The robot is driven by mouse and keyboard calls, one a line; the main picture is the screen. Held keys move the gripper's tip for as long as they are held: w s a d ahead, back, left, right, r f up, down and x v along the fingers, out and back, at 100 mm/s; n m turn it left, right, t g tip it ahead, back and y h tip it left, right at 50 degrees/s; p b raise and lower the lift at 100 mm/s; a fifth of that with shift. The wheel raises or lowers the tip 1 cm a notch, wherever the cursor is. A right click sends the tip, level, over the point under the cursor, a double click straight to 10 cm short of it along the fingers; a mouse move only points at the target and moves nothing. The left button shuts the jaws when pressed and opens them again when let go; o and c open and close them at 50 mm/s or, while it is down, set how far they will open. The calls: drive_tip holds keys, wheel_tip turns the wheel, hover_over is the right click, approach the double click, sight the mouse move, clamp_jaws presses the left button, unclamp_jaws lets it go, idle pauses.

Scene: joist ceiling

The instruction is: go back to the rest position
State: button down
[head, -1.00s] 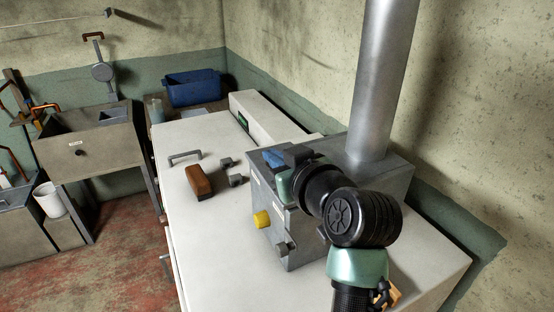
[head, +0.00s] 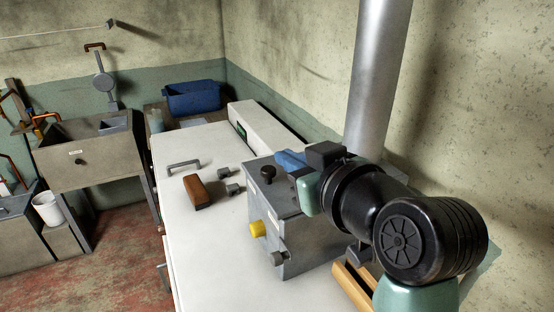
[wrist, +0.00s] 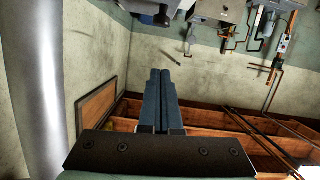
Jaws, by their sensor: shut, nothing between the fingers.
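My gripper (head: 281,158) is at the end of my arm in the head view, over the top of the grey metal box (head: 272,192). Its blue fingers also show in the wrist view (wrist: 160,82), pressed together with nothing between them. The box stands on the white worktop and carries a black knob (head: 268,172) on top and a yellow knob (head: 258,228) on its front. The gripper appears apart from the black knob. In the wrist view the fingers point across the room, with the wooden joist ceiling (wrist: 220,130) showing beyond.
A thick metal pipe (head: 378,75) rises behind the box, close to my arm. A brown block (head: 196,192), a metal handle (head: 184,167) and small grey pieces (head: 228,180) are on the white worktop (head: 205,255). A blue bin (head: 193,97) stands at the back.

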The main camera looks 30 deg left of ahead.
drive_tip(key=w+d+r+m+t+h, duration=0.1)
drive_tip(key=d+r+m+t+h, duration=0.35)
drive_tip(key=d+r+t, duration=0.8)
drive_tip(key=s+d+r+m+t+h, duration=0.7)
drive_tip(key=s+d+r+m+h, duration=0.1)
drive_tip(key=r, duration=0.4)
drive_tip(key=shift+s+d+r, duration=0.15)
drive_tip(key=shift+s+d, duration=0.45)
drive_tip(key=shift+s, duration=0.2)
